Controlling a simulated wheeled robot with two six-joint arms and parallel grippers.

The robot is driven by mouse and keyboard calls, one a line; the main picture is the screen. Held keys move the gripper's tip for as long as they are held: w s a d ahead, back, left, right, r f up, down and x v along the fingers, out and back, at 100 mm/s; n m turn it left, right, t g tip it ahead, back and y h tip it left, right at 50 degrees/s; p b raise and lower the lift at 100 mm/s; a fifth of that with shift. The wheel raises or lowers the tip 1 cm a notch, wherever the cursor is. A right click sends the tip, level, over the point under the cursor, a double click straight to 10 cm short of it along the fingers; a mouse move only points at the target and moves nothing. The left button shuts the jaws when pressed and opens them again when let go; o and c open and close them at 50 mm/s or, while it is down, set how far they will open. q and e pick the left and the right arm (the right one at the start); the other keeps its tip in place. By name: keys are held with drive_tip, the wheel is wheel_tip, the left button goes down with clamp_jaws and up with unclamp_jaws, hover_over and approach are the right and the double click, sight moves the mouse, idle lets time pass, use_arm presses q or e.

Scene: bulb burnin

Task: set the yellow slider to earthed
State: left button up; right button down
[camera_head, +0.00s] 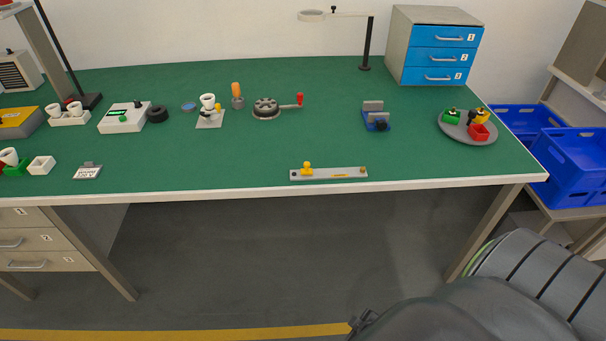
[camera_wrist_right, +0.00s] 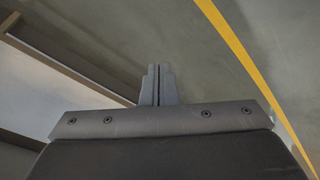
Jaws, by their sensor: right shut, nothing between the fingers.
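The yellow slider (camera_head: 307,168) is a small knob on a flat grey rail (camera_head: 345,173) near the front edge of the green bench. It stands left of the rail's middle. The rail has a dark dot at its left end, a yellow-brown mark right of the middle and a small brownish piece at its right end; no lettering is readable. My right gripper (camera_wrist_right: 157,84) is shut and empty in the right wrist view, over the floor. In the head view only part of my right arm shows at the bottom right, below the bench. My left gripper is not in view.
The green bench (camera_head: 230,160) is clear around the rail. Behind it stand a hand crank (camera_head: 266,108), a blue vice-like block (camera_head: 375,117) and a round grey tray (camera_head: 468,127) with coloured pieces. A blue drawer cabinet (camera_head: 438,50) stands at the back right. Blue crates (camera_head: 570,160) lie beyond the right edge.

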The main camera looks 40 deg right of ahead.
drive_tip(key=w+d+r+n+t+b, duration=0.1)
drive_tip(key=w+d+r+n+t, duration=0.2)
drive_tip(key=w+r, duration=0.8)
drive_tip(key=n+t+b, duration=0.3)
drive_tip(key=n+t, duration=0.6)
drive_tip(key=t, duration=0.1)
approach(307, 168)
drive_tip(key=a+r, duration=0.2)
drive_tip(key=a, duration=0.3)
drive_tip(key=shift+w+y, duration=0.3)
drive_tip(key=shift+y, duration=0.1)
drive_tip(key=shift+w+m, duration=0.1)
drive_tip(key=shift+m, duration=0.2)
drive_tip(key=w, duration=0.3)
drive_tip(key=w+p, duration=0.1)
drive_tip(key=w, duration=0.5)
drive_tip(key=shift+w+d+r, duration=0.25)
drive_tip(key=shift+d+r, duration=0.05)
drive_tip(key=shift+r, duration=0.05)
drive_tip(key=d, duration=0.2)
drive_tip(key=f+b, duration=0.1)
drive_tip(key=shift+s+d+g, duration=0.3)
drive_tip(key=shift+s+d, duration=0.1)
drive_tip(key=shift+s+d+r, duration=0.1)
drive_tip(key=shift+s+d, duration=0.1)
drive_tip(key=shift+d, duration=0.2)
